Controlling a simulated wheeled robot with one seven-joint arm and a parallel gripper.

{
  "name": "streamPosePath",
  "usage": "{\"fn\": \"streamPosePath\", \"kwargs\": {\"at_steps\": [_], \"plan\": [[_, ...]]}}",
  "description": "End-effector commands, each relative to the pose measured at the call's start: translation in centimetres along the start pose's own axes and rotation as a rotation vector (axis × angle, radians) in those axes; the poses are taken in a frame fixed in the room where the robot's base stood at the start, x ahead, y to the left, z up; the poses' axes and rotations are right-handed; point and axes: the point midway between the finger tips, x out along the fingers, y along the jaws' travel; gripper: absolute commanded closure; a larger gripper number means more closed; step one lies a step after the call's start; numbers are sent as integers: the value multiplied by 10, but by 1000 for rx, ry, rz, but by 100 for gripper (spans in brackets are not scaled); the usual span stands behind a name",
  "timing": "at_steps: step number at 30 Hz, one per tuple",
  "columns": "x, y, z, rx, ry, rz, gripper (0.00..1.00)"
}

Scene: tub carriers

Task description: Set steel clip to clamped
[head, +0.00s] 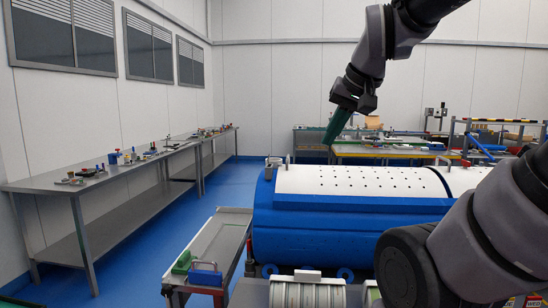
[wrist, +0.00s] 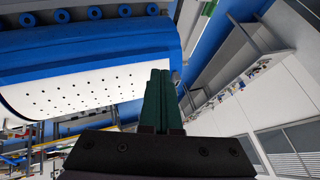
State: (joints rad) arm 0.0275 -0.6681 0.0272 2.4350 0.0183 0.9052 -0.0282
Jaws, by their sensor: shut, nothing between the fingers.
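I cannot pick out the steel clip with certainty in either view, nor tell its setting. Small fittings (head: 274,163) show at the left end of the white, perforated top of the large blue tub (head: 345,218), too small to identify. My gripper (head: 331,137) hangs in the air above and behind this tub in the head view, its green fingers pointing down. In the wrist view the fingers of my gripper (wrist: 160,74) are together and empty, with the blue and white tub (wrist: 100,52) to their left.
A narrow grey cart (head: 222,240) with a blue-handled piece (head: 206,274) and a green piece (head: 183,262) stands left of the tub. A long steel bench (head: 120,170) runs along the left wall. Blue floor (head: 150,240) lies clear between them. A yellow-edged table (head: 385,152) stands behind.

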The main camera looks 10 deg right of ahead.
Motion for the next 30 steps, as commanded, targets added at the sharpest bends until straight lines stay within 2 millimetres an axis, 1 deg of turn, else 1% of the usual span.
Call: {"fn": "streamPosePath", "kwargs": {"at_steps": [1, 5, 6, 8, 9, 11, 15, 20, 21, 24, 27, 30], "plan": [[6, -5, -14, -7, -6, 7, 100], [24, -23, -52, -36, -18, 11, 100], [31, -29, -64, -45, -22, 11, 100], [42, -36, -82, -57, -29, 8, 100], [51, -41, -94, -65, -34, 5, 100], [64, -48, -112, -76, -40, -2, 100], [99, -60, -151, -95, -57, -24, 100], [144, -70, -193, -107, -74, -62, 100], [156, -71, -204, -108, -77, -73, 100], [184, -72, -227, -108, -82, -102, 100], [208, -72, -246, -104, -85, -129, 100], [227, -71, -260, -99, -85, -152, 100]]}}
